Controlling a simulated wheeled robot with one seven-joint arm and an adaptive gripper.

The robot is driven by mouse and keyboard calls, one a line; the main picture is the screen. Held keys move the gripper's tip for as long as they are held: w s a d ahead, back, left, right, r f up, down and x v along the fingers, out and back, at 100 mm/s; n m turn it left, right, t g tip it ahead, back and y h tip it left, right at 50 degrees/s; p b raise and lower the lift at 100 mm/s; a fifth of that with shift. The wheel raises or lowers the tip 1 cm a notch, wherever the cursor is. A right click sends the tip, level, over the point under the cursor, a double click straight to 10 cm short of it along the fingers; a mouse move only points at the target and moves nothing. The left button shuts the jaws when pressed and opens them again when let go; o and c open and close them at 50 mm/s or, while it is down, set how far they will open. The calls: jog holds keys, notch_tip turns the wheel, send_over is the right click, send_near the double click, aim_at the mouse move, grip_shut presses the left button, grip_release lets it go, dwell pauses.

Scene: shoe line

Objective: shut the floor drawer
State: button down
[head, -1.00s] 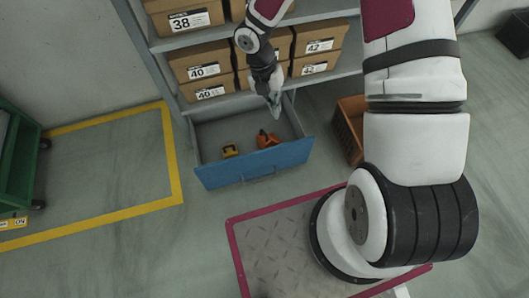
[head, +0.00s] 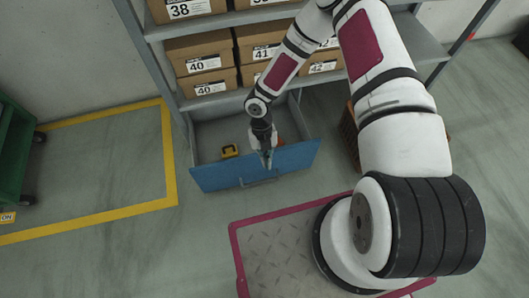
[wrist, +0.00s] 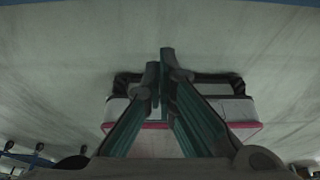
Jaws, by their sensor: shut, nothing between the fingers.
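The floor drawer (head: 215,178) stands pulled out below the shelf rack, with a blue front and a grey inside. Its handle (head: 259,183) is on the outer face of the front. A yellow item (head: 229,151) lies inside, and an orange item is mostly hidden behind my gripper. My gripper (head: 267,164) is shut and empty, pointing down near the top edge of the drawer front; I cannot tell whether it touches. In the wrist view my gripper's fingers (wrist: 163,75) are together, with the floor beyond them.
Shelves with several numbered shoe boxes (head: 204,64) rise behind the drawer. An orange crate (head: 351,135) stands to the right, partly behind my arm. A green cart (head: 14,150) is at the left. Floor in front of the drawer is clear up to a red-edged plate (head: 270,255).

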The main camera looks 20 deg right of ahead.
jog(key=shift+w+f+b, duration=1.05)
jog(key=shift+w+f, duration=0.4)
jog(key=shift+f, duration=0.05)
